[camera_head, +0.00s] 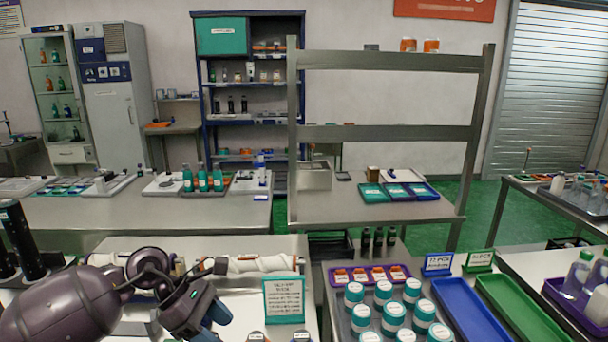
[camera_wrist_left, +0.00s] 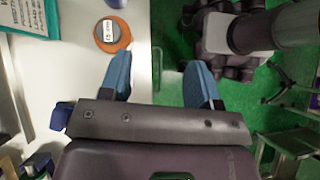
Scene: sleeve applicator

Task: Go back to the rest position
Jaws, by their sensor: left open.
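My left gripper (camera_head: 208,312) is in the lower left of the head view, above the front of the white worktop. In the left wrist view its two blue fingers (camera_wrist_left: 158,78) are spread apart with nothing between them, over the worktop's edge and the green floor. A round grey-topped item with an orange rim (camera_wrist_left: 112,34) stands on the worktop beyond the left finger, apart from it. My right gripper is in neither view.
A teal-framed sign (camera_head: 284,300) stands just right of my left gripper. A white cylindrical device (camera_head: 262,263) lies behind it.

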